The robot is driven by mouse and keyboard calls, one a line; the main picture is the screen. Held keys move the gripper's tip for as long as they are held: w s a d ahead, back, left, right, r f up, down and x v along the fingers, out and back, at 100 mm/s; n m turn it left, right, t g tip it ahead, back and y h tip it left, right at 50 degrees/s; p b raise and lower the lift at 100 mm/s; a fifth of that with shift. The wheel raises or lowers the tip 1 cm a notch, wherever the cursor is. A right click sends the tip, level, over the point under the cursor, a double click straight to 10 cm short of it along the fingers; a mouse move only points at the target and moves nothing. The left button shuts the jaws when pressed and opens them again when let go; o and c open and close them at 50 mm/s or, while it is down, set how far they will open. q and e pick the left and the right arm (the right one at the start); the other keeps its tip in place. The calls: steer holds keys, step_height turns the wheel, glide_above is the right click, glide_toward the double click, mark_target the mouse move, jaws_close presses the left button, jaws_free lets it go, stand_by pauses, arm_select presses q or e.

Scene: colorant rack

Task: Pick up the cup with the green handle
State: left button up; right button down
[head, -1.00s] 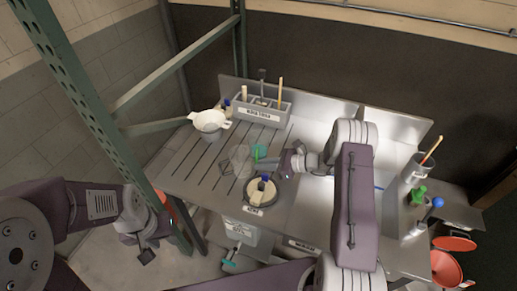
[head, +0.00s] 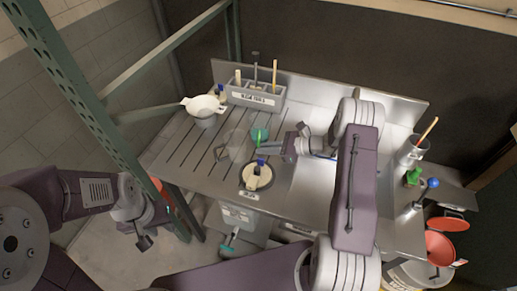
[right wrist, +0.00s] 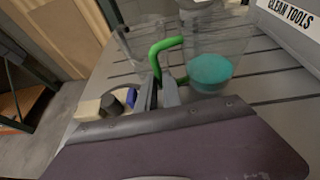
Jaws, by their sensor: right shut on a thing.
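The cup with the green handle (right wrist: 168,46) is clear and holds teal stuff (right wrist: 210,72) at its bottom. It also shows as a small green and teal shape in the head view (head: 260,134). My right gripper (right wrist: 163,92) is shut on the green handle, with the cup beside the fingers. Whether the cup's base touches the counter is hard to tell. A second clear cup (head: 237,146) stands just left of it. My left gripper (head: 144,242) hangs away from the counter at the lower left; its jaws are too small to read.
A round container with a blue-handled brush (head: 256,176) sits close in front of the cup. The clean tools box (head: 256,98) and a white strainer (head: 204,105) stand at the back. The slatted counter (head: 185,152) is clear at left; a sink lies right.

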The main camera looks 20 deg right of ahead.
steer(key=shift+s+d, duration=0.25)
steer(key=shift+d, duration=0.25)
steer(key=shift+s+d+r, duration=0.15)
steer(key=shift+d, duration=0.05)
step_height(320, 180, up, 14)
steer(key=shift+f, duration=0.25)
steer(key=shift+a, duration=0.1)
stand_by(0.3)
